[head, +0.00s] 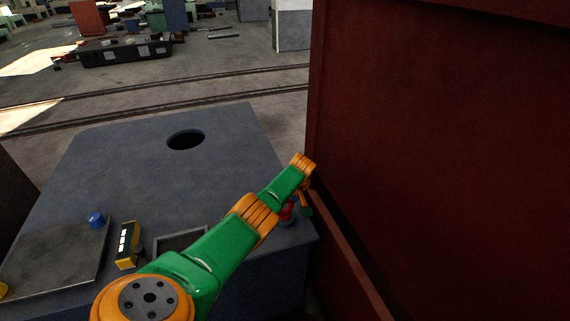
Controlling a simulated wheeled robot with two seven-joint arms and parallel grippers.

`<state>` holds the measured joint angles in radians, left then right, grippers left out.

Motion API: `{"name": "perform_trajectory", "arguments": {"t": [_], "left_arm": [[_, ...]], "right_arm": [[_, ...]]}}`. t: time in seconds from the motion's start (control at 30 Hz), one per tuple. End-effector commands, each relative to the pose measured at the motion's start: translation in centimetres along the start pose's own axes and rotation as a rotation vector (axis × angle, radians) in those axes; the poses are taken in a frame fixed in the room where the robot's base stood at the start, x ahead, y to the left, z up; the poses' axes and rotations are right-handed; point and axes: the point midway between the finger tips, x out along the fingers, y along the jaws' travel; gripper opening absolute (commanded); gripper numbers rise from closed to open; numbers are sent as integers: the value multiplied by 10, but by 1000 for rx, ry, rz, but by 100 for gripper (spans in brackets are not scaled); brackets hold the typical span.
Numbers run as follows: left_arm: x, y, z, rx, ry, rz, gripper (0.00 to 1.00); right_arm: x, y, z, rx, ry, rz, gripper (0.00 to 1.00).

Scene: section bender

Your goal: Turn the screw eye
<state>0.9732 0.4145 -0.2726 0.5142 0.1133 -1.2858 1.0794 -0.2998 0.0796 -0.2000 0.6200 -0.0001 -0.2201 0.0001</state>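One green and orange arm of mine enters from the lower left, so I take it as my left arm. It reaches over the blue-grey machine top (120,185) to its right edge, by the dark red wall. My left gripper (306,211) is small there and points down; its fingers cannot be made out. A small red part (287,209) shows beside it, partly hidden behind the arm. I cannot tell whether this is the screw eye, or whether the gripper touches it. No ring shape is clearly visible. My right gripper is not in view.
The tall dark red wall (440,130) closes off the right side, with a red ledge (345,265) at its foot. The top has a round hole (186,139), a grey plate (55,258), a blue knob (96,220) and a yellow box (128,245). Its middle is clear.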

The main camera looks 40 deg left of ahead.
Motion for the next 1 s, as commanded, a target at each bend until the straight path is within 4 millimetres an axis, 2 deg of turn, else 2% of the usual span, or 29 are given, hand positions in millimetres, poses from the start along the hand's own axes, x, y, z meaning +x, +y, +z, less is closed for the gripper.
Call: {"name": "perform_trajectory", "arguments": {"t": [0.03, 0.3, 0.97, 1.0], "left_arm": [[4, 1, 1, -27, 4, -7, 24], [2, 1, 0, -137, 4, -53, 24], [-1, 0, -2, -181, 4, -73, 24], [-1, 0, -2, -181, 4, -73, 91]], "right_arm": [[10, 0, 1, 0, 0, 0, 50], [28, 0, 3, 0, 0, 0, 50], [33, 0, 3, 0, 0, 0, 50], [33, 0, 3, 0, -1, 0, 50]]}}
